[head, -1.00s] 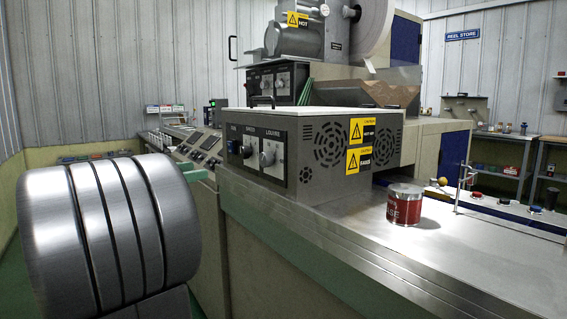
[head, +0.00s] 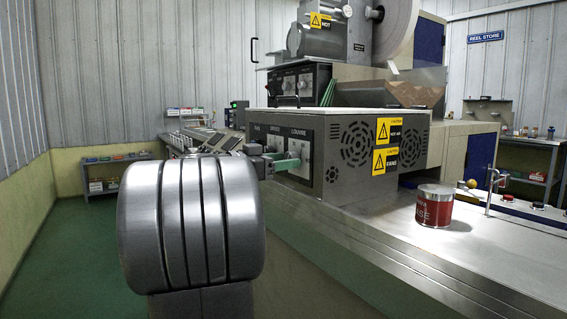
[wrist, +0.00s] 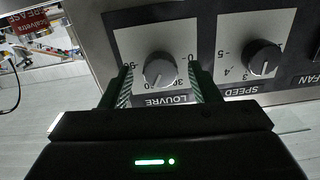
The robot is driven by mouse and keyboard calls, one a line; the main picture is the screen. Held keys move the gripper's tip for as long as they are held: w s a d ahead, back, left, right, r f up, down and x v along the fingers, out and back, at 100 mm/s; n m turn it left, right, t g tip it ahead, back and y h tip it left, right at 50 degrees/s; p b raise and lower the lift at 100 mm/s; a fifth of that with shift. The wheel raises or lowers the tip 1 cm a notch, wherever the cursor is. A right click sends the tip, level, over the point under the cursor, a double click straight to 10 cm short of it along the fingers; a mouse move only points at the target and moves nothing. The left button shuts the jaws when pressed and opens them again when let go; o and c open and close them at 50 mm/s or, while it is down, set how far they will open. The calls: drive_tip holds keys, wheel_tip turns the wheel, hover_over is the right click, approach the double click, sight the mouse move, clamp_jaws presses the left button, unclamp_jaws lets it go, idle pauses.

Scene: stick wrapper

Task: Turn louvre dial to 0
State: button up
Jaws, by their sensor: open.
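The louvre dial (wrist: 160,69) is a dark grey round knob on a white scale plate in the wrist view, where the panel appears upside down. Numbers 90 and 0 show at the plate's sides, with 30 near the knob's lower edge; the knob's exact setting is hard to read. My gripper (wrist: 161,80) is open, with one green finger on each side of the knob, apparently not touching it. In the head view my gripper (head: 285,160) is at the front panel, and the louvre dial (head: 304,150) is partly hidden behind its fingers.
The speed dial (wrist: 262,58) sits right beside the louvre plate in the wrist view. The grey control box (head: 350,155) stands on a metal bench (head: 400,250). A red tin (head: 434,207) stands on the bench to the right, clear of my arm.

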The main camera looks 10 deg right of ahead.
drive_tip(key=shift+w+d, duration=0.15)
drive_tip(key=shift+d, duration=0.2)
drive_tip(key=c, duration=1)
